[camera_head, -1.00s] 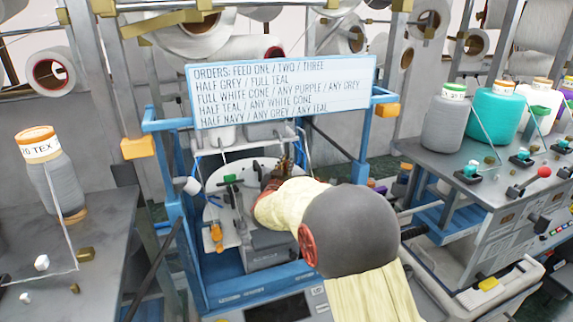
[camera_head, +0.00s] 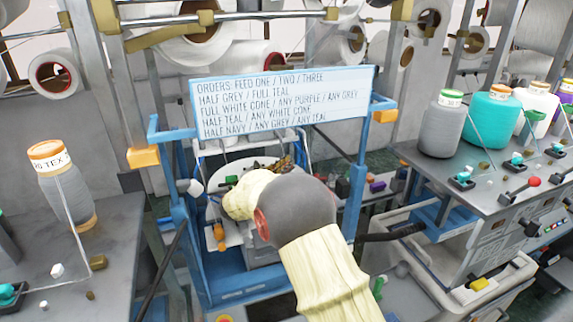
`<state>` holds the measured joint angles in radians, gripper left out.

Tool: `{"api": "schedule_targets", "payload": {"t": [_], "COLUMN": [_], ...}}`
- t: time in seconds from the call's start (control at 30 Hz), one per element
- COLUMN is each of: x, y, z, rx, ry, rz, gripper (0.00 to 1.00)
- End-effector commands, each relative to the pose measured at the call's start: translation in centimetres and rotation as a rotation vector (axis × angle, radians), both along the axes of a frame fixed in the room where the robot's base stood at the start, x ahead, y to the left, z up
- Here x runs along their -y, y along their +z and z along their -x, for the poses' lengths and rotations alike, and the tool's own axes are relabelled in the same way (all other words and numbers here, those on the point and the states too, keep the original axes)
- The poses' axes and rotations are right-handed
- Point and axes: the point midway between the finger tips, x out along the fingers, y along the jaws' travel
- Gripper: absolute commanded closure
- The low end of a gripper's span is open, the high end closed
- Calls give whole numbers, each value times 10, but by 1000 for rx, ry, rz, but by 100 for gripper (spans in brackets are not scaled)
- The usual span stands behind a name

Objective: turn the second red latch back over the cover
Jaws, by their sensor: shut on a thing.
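The blue-framed machine (camera_head: 178,225) stands in the middle, under an orders board (camera_head: 283,103). Inside it is a pale round plate (camera_head: 217,182) with a small green part (camera_head: 229,181) and an orange-handled part (camera_head: 219,236). My arm, in a cream sleeve with a grey joint, reaches in from the lower right and covers much of the plate. My gripper (camera_head: 276,164) shows only as a brownish piece beyond the arm. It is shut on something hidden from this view. I cannot make out any red latch or the cover; the red disc near the sleeve is on my own arm.
A grey counter (camera_head: 120,235) with a yarn cone (camera_head: 62,180) stands at left. A second bench (camera_head: 480,190) at right holds grey, teal and white cones and small levers. Orange blocks (camera_head: 143,157) sit on the frame's corners. Yarn spools hang behind.

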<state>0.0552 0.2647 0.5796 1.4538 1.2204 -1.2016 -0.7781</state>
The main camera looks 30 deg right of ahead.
Motion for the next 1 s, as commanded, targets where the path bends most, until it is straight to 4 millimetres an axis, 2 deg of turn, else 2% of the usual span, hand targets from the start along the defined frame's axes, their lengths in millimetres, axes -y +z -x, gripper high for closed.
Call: {"api": "schedule_targets", "payload": {"t": [0.2, 0.23, 0.53, 0.83, 1.0], "x": [0, 0, 0, -1, -16], "y": [3, 3, 1, 1, 0], "z": [-1, -1, 0, 0, 7], "rx": [4, 4, 2, 1, 0], "ry": [1, 1, 1, 2, 4], "rz": [3, 3, 1, 0, 0], "gripper": [100, 91, 74, 74, 74]}}
